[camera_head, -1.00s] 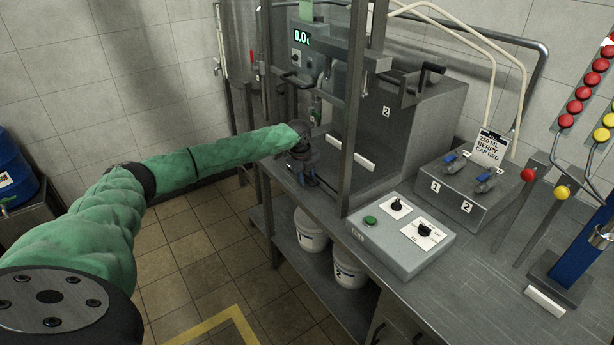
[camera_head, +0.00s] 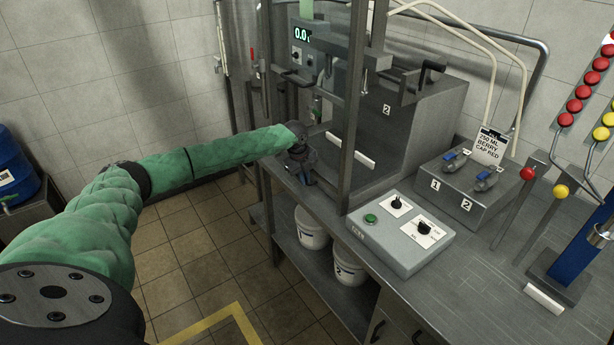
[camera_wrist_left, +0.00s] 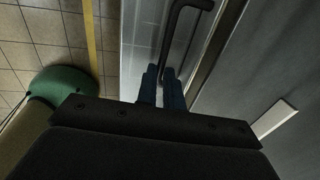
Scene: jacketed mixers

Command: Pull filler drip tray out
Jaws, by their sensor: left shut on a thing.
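My left gripper (camera_head: 306,180) is at the left edge of the steel bench, beside the upright post of the filler (camera_head: 385,130). In the left wrist view its two blue fingers (camera_wrist_left: 163,80) are shut on the lower end of a black bar handle (camera_wrist_left: 176,40), which bends at the top of the picture. A pale grey metal surface (camera_wrist_left: 140,35) lies beside and under the handle; I cannot tell whether it is the drip tray or the bench. In the head view my gripper and the post hide the tray area. My right gripper is not in view.
A control box (camera_head: 400,232) with a green button and a valve block (camera_head: 466,185) stand on the bench to the right. White buckets (camera_head: 311,228) sit on the lower shelf. The tiled floor (camera_head: 195,255) left of the bench is clear.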

